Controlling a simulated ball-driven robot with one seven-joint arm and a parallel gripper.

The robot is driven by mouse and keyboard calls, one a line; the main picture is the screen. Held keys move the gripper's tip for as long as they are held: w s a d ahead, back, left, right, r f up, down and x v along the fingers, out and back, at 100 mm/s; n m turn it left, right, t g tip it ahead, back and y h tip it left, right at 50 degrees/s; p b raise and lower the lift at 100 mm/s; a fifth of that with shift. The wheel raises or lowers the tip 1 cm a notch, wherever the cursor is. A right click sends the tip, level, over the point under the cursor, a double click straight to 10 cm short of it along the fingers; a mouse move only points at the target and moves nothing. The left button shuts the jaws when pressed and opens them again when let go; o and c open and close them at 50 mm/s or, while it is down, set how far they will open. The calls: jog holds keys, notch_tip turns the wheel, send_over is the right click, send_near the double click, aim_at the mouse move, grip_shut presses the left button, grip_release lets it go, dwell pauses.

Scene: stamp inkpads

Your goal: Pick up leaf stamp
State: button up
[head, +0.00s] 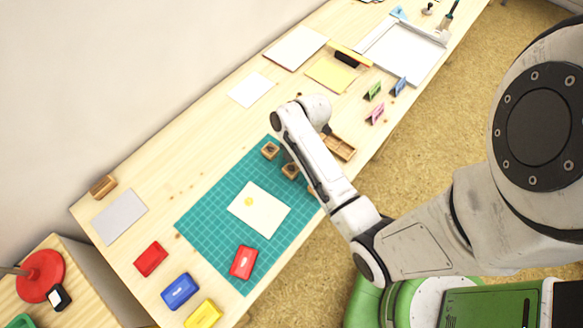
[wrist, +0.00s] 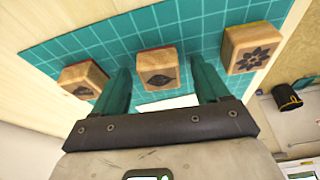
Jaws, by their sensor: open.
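Three wooden block stamps stand on the green cutting mat (head: 213,198). In the wrist view the leaf stamp (wrist: 159,68) is in the middle, with a dark leaf mark on its face. A flower stamp (wrist: 252,50) is to its right. Another stamp (wrist: 83,79), its mark hard to make out, is to its left. My gripper (wrist: 160,66) is open, with one teal finger on each side of the leaf stamp; I cannot tell whether they touch it. In the head view two stamps (head: 270,150) (head: 290,170) show clearly; my arm hides my fingers and most of the third.
A cream card (head: 268,213) with a yellow mark and a red inkpad (head: 243,262) lie on the mat. Red (head: 151,259), blue (head: 180,291) and yellow (head: 204,314) inkpads are at the near left. A wooden tray (head: 340,147) stands close beside my arm.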

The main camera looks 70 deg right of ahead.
aim_at(290, 170)
jog(key=shift+c, duration=0.2)
jog(key=c, duration=1.1)
jog(key=shift+r, duration=0.15)
jog(key=shift+r, duration=0.25)
notch_tip(290, 170, up, 2)
jog(key=shift+r, duration=0.1)
jog(key=shift+s+a+r+p, duration=0.6)
jog(key=shift+s+r, duration=1.1)
jog(key=shift+s, duration=0.55)
jog(key=shift+s+a+r+p, duration=0.6)
jog(key=shift+s+r, duration=1.05)
jog(key=shift+s, duration=0.65)
jog(key=shift+s+a+r+p, duration=0.55)
jog(key=shift+s+r, duration=1.15)
jog(key=shift+s, duration=0.55)
